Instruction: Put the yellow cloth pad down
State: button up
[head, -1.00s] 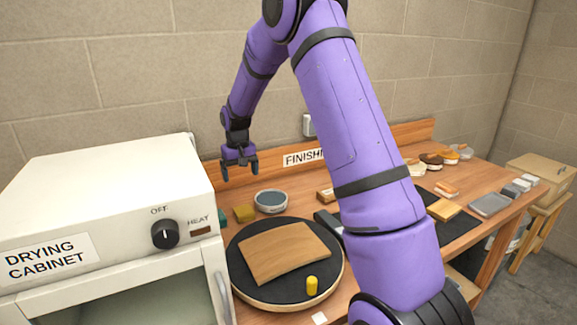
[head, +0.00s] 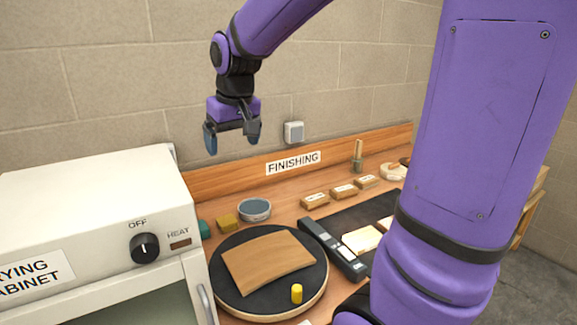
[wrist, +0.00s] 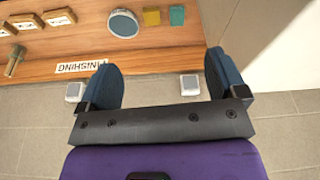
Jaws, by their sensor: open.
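The yellow cloth pad (head: 227,222) rests on the wooden bench, beside the drying cabinet, between a teal pad (head: 204,228) and a round dish (head: 255,209). In the wrist view the yellow pad (wrist: 151,16) lies flat at the top, next to the teal pad (wrist: 176,14). My gripper (head: 232,140) is open and empty, well above the bench in front of the wall, and apart from the pad. In the wrist view the fingers of my gripper (wrist: 163,80) are spread with nothing between them.
The drying cabinet (head: 95,215) stands at left. Space around my gripper is clear.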

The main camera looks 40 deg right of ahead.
jog(key=s+a+t, duration=0.1)
jog(key=s, duration=0.9)
jog(key=s+a+r+n+t, duration=0.1)
jog(key=s, duration=0.9)
jog(key=shift+s+a+r, duration=0.25)
jog(key=shift+a, duration=0.15)
